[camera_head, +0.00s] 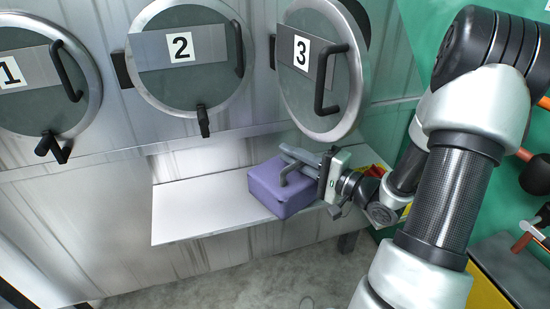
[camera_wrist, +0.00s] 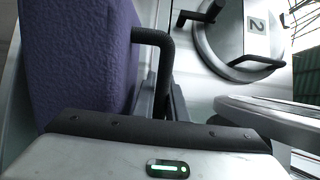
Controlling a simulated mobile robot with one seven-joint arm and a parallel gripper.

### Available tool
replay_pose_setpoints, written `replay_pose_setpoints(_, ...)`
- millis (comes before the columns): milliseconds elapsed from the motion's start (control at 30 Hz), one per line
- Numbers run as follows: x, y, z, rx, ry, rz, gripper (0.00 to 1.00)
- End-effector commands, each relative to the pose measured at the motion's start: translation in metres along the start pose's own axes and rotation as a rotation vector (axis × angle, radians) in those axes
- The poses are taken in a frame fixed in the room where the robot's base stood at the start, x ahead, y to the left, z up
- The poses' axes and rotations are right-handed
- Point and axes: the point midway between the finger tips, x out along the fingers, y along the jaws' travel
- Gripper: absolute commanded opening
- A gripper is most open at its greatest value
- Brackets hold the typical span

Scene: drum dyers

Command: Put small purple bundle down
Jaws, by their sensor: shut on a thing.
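The small purple bundle (camera_head: 278,194) is a boxy purple block with a dark bent handle (camera_head: 290,172) on top. In the head view it is at the right part of the white shelf (camera_head: 195,208), with its near lower corner at the shelf's front edge. I cannot tell whether its underside touches the shelf. My gripper (camera_head: 292,160) reaches in from the right and is shut on the handle. In the wrist view the bundle (camera_wrist: 80,60) fills the left side, and its handle (camera_wrist: 155,40) runs down to the fingers.
Three round drum doors stand above the shelf: door 1 (camera_head: 25,105), door 2 (camera_head: 180,85) and door 3 (camera_head: 300,90). Door 3 stands out from the wall, above my gripper. The shelf is bare left of the bundle. A red and yellow thing (camera_head: 376,171) lies behind my wrist.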

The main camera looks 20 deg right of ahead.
Motion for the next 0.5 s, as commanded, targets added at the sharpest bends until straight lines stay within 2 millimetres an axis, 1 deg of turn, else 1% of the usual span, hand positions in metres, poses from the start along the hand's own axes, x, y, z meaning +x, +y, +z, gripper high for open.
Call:
replay_pose_setpoints(33, 0.005, 0.0, 0.0, -0.003, -0.002, -0.004, 0.0)
replay_pose_setpoints(267, 0.018, 0.0, 0.0, -0.003, -0.002, -0.003, 0.0)
replay_pose_setpoints(367, 0.03, 0.001, 0.0, -0.004, -0.004, -0.005, 0.0)
replay_pose_setpoints(500, 0.054, 0.001, 0.001, -0.005, -0.005, -0.006, 0.0)
